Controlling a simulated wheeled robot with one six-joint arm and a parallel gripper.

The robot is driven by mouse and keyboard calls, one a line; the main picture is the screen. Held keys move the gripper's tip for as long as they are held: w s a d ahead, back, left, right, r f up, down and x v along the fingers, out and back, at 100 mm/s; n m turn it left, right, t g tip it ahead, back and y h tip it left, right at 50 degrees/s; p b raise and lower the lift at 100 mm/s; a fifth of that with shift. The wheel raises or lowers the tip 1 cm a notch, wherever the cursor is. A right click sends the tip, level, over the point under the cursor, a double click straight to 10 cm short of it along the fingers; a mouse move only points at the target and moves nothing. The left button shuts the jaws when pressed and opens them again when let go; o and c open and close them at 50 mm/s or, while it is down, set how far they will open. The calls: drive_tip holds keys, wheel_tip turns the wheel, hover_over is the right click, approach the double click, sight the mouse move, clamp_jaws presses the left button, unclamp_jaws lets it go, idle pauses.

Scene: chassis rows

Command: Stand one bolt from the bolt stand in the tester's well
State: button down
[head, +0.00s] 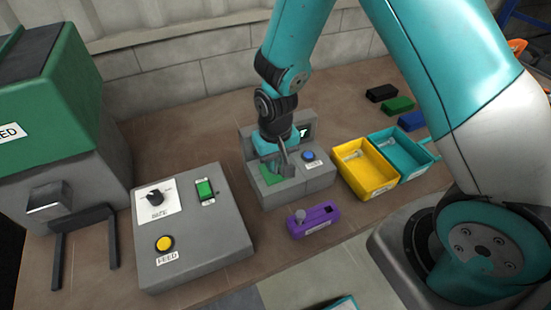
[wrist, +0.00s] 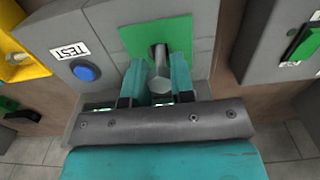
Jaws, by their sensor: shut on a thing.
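The grey tester (head: 318,181) has a green plate (head: 272,178) on its left part and a blue button (head: 309,156) on its right. My gripper (head: 283,164) is over the green plate. In the wrist view, my gripper (wrist: 160,90) is shut on a grey metal bolt (wrist: 160,83). The bolt points toward the green plate (wrist: 132,38); I cannot tell whether its far end is inside the well, which is hidden. The purple bolt stand (head: 318,222) is in front of the tester, with one bolt (head: 299,215) standing at its left end.
A yellow bin (head: 371,183) and a teal bin (head: 418,163), each with a bolt inside, stand right of the tester. A grey control box (head: 190,245) with a yellow FEED button is at left. Black, green and blue blocks (head: 397,105) lie at the back right.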

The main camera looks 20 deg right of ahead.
drive_tip(key=shift+f+b, duration=0.3)
drive_tip(key=shift+f, duration=0.2)
drive_tip(key=c, duration=0.9)
unclamp_jaws()
drive_tip(key=shift+r, duration=0.1)
wheel_tip(320, 180, up, 18)
drive_tip(key=shift+f+b, duration=0.25)
drive_tip(key=shift+b, duration=0.65)
